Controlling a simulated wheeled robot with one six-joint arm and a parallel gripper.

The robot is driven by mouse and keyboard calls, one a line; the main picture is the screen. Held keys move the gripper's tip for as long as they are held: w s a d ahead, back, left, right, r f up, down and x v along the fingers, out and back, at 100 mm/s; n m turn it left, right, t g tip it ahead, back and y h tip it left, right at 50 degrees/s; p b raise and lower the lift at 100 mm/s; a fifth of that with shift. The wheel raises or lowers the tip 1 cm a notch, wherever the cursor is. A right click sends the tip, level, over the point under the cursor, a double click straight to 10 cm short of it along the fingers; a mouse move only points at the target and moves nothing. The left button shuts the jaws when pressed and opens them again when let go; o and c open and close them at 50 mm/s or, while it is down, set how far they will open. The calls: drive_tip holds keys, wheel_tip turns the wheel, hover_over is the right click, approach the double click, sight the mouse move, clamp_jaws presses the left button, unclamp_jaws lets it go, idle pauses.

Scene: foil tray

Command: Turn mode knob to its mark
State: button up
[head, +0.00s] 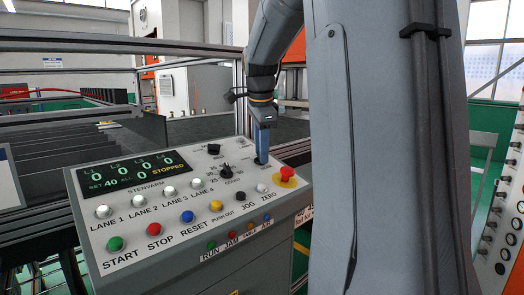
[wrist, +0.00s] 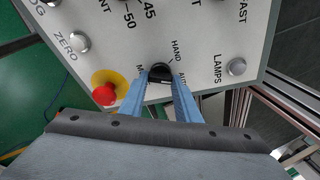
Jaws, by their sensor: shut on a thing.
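The mode knob (wrist: 160,70) is small and black and shows in the wrist view between my fingertips. My gripper (wrist: 161,79) is shut on it, with one blue finger at each side. The word HAND stands above it to the right, AUTO lies at its right, and a label starting with M is partly covered at its left. I cannot tell clearly where its pointer aims. In the head view, my gripper (head: 262,158) reaches down to the back right of the sloped control panel (head: 85,185) and hides the knob.
A red emergency button (head: 285,174) on a yellow base sits close to my gripper; it also shows in the wrist view (wrist: 104,95). Another black knob (head: 225,171) stands to the left. Several coloured buttons fill the panel's front. The LAMPS button (wrist: 236,67) is at the right.

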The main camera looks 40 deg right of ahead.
drive_tip(key=shift+m, duration=1)
drive_tip(key=o, duration=1)
drive_tip(key=shift+o, duration=0.2)
drive_tip(key=b+v, duration=0.2)
drive_tip(key=v, duration=0.5)
drive_tip(key=shift+r+b, duration=0.35)
drive_tip(key=shift+r, duration=0.1)
drive_tip(key=shift+w, duration=0.15)
